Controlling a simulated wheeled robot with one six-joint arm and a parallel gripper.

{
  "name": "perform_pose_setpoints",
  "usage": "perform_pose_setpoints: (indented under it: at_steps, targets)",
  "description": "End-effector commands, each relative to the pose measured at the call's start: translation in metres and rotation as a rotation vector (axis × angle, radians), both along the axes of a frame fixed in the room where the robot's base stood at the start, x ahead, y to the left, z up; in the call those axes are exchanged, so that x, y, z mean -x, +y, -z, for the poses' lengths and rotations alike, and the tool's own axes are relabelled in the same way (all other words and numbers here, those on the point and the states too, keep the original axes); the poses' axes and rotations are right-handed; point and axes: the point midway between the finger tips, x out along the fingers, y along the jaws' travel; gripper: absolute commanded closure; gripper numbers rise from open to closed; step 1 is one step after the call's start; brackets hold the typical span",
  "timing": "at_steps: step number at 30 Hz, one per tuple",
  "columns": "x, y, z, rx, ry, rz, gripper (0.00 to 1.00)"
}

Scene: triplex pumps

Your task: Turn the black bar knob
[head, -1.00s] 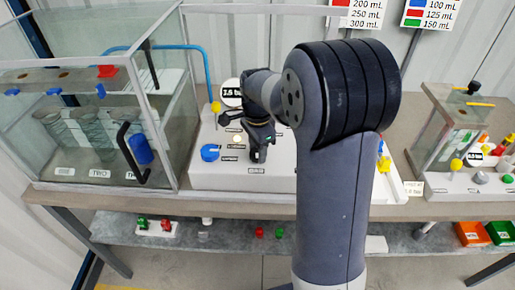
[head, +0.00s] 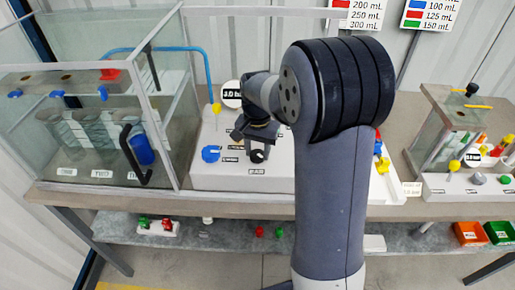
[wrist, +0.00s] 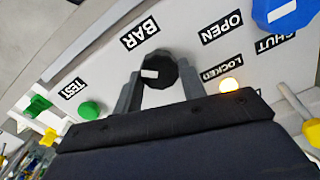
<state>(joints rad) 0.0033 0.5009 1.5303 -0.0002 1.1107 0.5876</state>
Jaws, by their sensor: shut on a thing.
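The black bar knob (wrist: 158,68) is round and dark with a white mark, on the white panel below the BAR label in the wrist view. My gripper (wrist: 160,82) has one finger on each side of it and is shut on it. In the head view my gripper (head: 257,146) comes over the panel from the right, and the black knob (head: 257,156) shows just below it. A round readout (head: 231,93) behind my arm shows what looks like 3.0 bar; its right side is hidden.
A blue knob (head: 211,154) sits left on the panel, near the OPEN and SHUT labels in the wrist view. A lit amber lamp (wrist: 229,85) and a green knob (wrist: 89,110) flank my gripper. A glass tank (head: 100,120) with a black handle stands to the left.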

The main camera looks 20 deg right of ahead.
Motion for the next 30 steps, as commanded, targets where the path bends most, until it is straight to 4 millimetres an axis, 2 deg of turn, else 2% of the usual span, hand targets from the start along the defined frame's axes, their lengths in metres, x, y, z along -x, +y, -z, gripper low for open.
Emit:
perform_pose_setpoints:
  at_steps: [30]
  targets:
    - [-0.0006, 0.0020, -0.0010, 0.000, -0.002, -0.964, 0.84]
